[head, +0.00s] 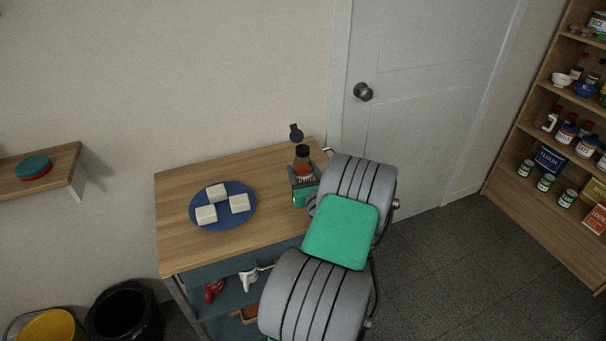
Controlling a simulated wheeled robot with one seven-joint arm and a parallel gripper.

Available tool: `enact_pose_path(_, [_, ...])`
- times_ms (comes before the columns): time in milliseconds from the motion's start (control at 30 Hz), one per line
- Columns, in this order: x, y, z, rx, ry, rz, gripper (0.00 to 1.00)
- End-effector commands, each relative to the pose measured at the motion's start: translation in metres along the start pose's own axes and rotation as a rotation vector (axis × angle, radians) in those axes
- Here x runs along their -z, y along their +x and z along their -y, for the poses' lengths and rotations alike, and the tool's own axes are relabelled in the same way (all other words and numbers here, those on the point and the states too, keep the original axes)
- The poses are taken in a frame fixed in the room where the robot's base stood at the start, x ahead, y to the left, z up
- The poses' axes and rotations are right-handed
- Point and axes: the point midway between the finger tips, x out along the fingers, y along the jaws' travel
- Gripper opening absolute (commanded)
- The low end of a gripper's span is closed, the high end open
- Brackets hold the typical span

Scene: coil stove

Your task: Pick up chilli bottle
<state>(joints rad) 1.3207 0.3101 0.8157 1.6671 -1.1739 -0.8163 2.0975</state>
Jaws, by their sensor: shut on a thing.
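The chilli bottle (302,157) has a dark cap and an orange-red body. It stands upright at the back right of the wooden-topped table (250,169). My gripper (303,178) is shut on the bottle, with its jaws around the lower part. My grey and green arm reaches in from the lower right. The gripper hides the bottle's base, so I cannot tell whether it touches the table top.
A blue plate (241,219) with three white blocks lies left of my gripper. A small dark item (295,132) shows behind the bottle. A door (425,100) and a stocked shelf (520,170) stand to the right. A wall shelf (60,160) is at the left.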

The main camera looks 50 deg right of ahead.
Motion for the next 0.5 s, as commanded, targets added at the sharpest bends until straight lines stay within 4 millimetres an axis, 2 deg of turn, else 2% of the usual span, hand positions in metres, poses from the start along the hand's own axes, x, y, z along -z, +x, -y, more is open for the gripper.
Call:
enact_pose_path(100, [0.0001, -0.0001, 0.0, 0.0, 0.0, 0.0, 0.0])
enact_pose_path(500, [-0.006, 0.0004, 0.0002, 0.0, -0.001, 0.004, 0.0])
